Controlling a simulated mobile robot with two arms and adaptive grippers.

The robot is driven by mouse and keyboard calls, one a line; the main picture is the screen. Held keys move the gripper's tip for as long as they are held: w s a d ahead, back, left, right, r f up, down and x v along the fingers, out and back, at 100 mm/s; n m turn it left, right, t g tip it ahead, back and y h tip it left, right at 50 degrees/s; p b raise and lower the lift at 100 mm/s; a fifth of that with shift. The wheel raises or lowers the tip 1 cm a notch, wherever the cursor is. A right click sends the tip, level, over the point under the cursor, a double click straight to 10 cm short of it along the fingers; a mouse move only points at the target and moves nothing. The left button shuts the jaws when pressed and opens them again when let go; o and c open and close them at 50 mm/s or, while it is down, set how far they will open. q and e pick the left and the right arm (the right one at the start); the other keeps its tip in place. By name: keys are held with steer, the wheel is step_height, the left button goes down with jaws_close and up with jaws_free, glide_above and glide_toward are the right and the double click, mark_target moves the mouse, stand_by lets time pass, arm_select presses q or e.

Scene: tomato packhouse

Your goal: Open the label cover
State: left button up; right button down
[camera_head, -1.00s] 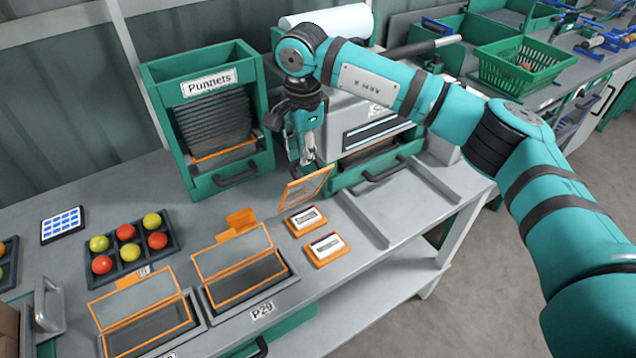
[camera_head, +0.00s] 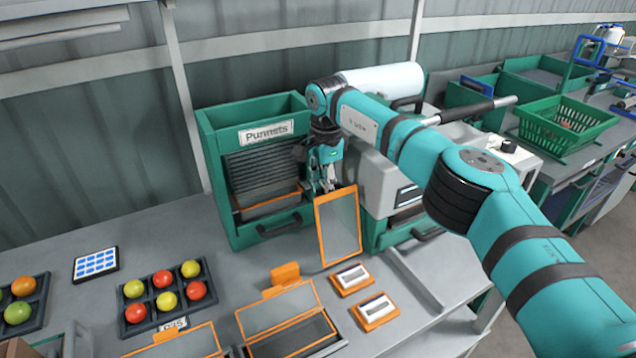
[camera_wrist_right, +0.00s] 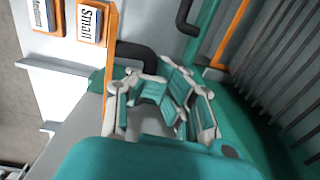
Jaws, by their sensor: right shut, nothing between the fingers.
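The label cover, a clear panel in an orange frame (camera_head: 338,227), stands steeply tilted up behind the two small label holders (camera_head: 351,278) (camera_head: 376,311). My right gripper (camera_head: 327,186) is shut and empty, pointing down at the cover's upper left edge. In the right wrist view its fingers (camera_wrist_right: 160,92) lie just right of that edge; I cannot tell whether they touch it. My left gripper is out of view.
The green Punnets dispenser (camera_head: 225,215) stands close left of my right gripper. A grey machine with a green base (camera_head: 375,238) is right behind the cover. Orange-framed lids (camera_head: 283,309), a tomato tray (camera_head: 140,328) and a keypad (camera_head: 96,264) lie leftward.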

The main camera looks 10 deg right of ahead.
steer(key=shift+s+f, duration=0.1)
steer(key=shift+f, duration=0.25)
stand_by(0.3)
steer(key=c, duration=1.3)
jaws_free()
steer(key=shift+w+f, duration=0.15)
steer(key=shift+w, duration=0.3)
steer(key=shift+c, duration=0.2)
step_height(320, 180, up, 12)
steer(key=shift+s+d, duration=0.15)
steer(key=shift+s, duration=0.2)
